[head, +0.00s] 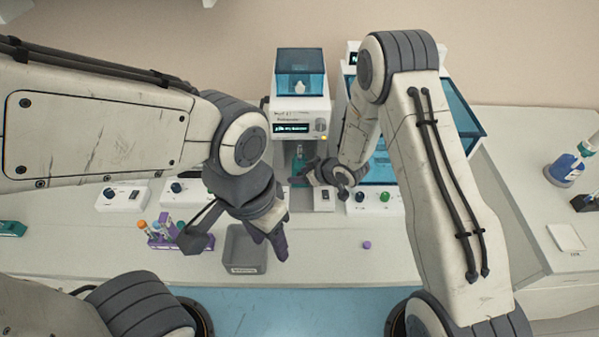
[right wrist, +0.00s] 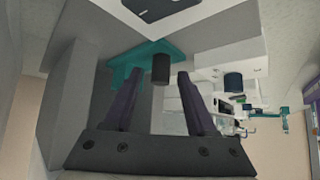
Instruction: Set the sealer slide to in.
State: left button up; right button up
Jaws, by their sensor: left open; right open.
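The white machine with a teal hood and lit screen (head: 300,117) stands at the back centre of the bench; it appears to be the sealer. In the right wrist view a teal slide plate (right wrist: 183,49) carries a dark round knob (right wrist: 160,68). In the head view the slide is small and partly hidden by my right gripper (head: 309,174), which is at the machine's front. The right fingers (right wrist: 159,80) are open, one on each side of the knob; contact cannot be told. My left gripper (head: 274,238) is open and empty over the grey bin.
The grey bin (head: 240,262) stands at the bench front. A purple rack with several capped tubes (head: 172,232) is left of it. Small white control boxes (head: 124,198) line the bench. A purple cap (head: 367,245) lies on clear bench at right. A blue bottle (head: 563,170) stands far right.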

jog(key=shift+w+a+f, duration=0.1)
jog(key=shift+a+f, duration=0.05)
grip_shut()
dwell(1.4)
